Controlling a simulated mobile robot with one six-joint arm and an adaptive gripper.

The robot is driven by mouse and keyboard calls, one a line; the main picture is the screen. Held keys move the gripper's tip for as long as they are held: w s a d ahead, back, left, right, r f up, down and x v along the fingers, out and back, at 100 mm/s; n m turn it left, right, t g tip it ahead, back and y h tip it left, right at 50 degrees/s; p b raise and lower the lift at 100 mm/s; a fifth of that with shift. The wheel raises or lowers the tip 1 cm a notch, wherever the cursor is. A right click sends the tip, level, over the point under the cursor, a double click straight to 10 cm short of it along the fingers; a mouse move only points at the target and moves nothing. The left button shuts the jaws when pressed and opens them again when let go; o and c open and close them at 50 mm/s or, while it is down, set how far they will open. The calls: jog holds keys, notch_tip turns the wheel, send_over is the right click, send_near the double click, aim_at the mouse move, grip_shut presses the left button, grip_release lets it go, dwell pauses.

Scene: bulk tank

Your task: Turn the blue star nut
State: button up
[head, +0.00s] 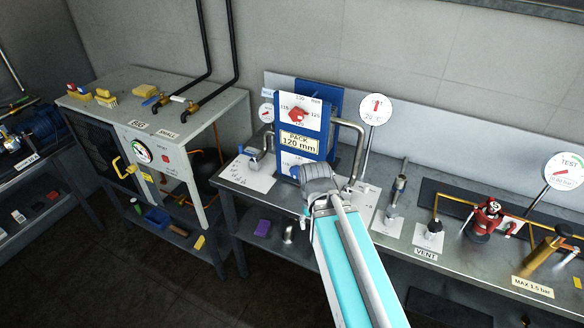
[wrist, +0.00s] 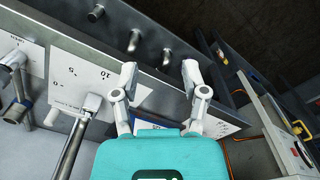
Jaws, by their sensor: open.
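The blue pack frame (head: 282,125) stands upright on the steel bench, with a red pointer on its white dial and a "PACK 120 mm" label. My arm's wrist covers the lower front of the frame in the head view, and my gripper's fingers do not show there. In the wrist view my gripper (wrist: 159,72) is open and empty, its two pale fingers apart over the bench's front edge. A small blue part (wrist: 26,104) shows at the left there, too little to identify.
The steel bench (head: 397,240) carries a vent fitting (head: 429,236), a red valve (head: 483,217) and a test gauge (head: 565,171) to the right. Bent pipes flank the blue frame.

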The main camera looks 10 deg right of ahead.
jog(key=shift+w+d, duration=0.1)
jog(key=shift+w, duration=0.1)
jog(key=shift+d, duration=0.2)
